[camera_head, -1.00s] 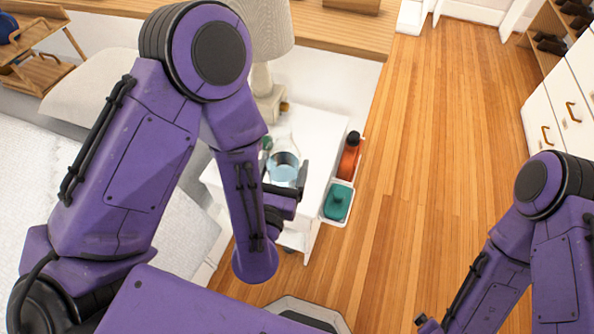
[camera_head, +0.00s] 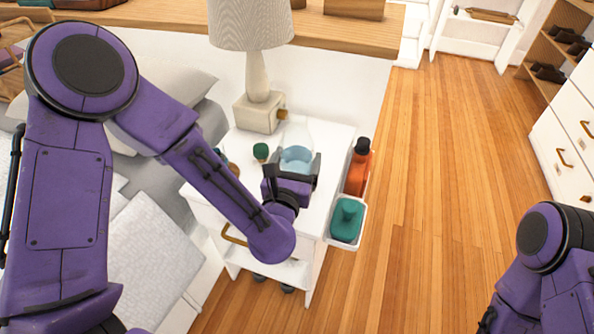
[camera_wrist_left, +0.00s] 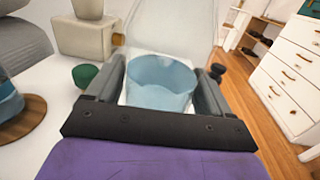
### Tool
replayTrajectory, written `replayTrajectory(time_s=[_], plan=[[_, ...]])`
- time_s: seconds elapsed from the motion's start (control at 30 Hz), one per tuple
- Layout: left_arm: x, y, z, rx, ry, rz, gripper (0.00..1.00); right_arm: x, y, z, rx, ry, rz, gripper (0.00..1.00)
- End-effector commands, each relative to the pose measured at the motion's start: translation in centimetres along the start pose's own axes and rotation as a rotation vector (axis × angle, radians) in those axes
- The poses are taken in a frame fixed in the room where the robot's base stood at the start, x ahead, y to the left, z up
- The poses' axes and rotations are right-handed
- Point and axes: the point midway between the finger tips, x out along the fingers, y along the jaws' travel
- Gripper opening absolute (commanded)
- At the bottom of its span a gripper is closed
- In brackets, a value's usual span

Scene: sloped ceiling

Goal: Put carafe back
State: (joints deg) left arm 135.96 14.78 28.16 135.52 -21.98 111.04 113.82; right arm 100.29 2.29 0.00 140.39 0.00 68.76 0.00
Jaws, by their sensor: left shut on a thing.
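The carafe (camera_head: 297,151) is clear glass with light blue liquid in its lower part. In the head view it is upright at the white nightstand's top (camera_head: 333,140), in front of the lamp. My left gripper (camera_head: 294,168) is shut on it, with one finger on each side. The left wrist view shows the carafe (camera_wrist_left: 161,82) between the two grey fingers (camera_wrist_left: 158,92). I cannot tell whether its base touches the nightstand. My right arm shows at the lower right of the head view, but its gripper is out of frame.
A lamp (camera_head: 257,105) stands behind the carafe. A small green object (camera_head: 261,151) is to its left, and a blue item on a round wooden base (camera_wrist_left: 18,120) is further left. A side tray (camera_head: 345,239) holds a teal bottle (camera_head: 347,218) beside an orange bottle (camera_head: 359,168). Open floor lies right.

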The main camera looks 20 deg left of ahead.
Motion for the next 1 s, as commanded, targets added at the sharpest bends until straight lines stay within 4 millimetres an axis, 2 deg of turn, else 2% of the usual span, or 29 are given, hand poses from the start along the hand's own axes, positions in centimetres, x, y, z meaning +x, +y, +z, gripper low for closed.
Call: replayTrajectory(time_s=[0.03, 0.1, 0.47, 0.5, 0.53, 0.57, 0.83, 0.93, 1.0], plan=[[0.0, -0.1, -1.1, 0.004, -0.001, -0.003, 0.55, 0.5, -0.1, 0.2, 0.0, 0.0, 0.0, 1.0], [0.0, -0.1, -1.7, 0.001, -0.001, -0.002, 0.55, 0.6, -0.1, 0.3, 0.0, 0.0, 0.0, 1.0], [-0.1, 0.0, -2.1, -0.002, -0.002, -0.001, 0.55, 0.9, -0.1, 0.4, 0.0, 0.0, 0.0, 1.0], [-0.1, 0.0, -2.2, -0.001, 0.0, -0.001, 0.85, 0.9, -0.1, 0.4, 0.0, 0.0, 0.0, 1.0], [-0.1, 0.0, -2.1, 0.0, 0.0, -0.001, 0.94, 0.8, -0.1, 0.4, 0.0, 0.0, 0.0, 1.0], [-0.1, 0.0, -2.1, 0.0, 0.0, -0.001, 1.0, 0.8, -0.1, 0.3, 0.0, 0.0, 0.0, 1.0], [-0.1, 0.0, -1.6, 0.001, 0.0, -0.001, 1.0, 0.3, 0.0, 0.1, 0.0, 0.0, 0.0, 1.0], [-1.5, -0.1, -1.9, 0.001, 0.001, -0.005, 1.0, 0.7, -0.1, 0.3, 0.0, 0.0, 0.0, 1.0], [-3.2, -0.1, -1.9, 0.002, 0.002, -0.005, 1.0, 0.8, -0.1, 0.3, 0.0, 0.0, 0.0, 1.0]])
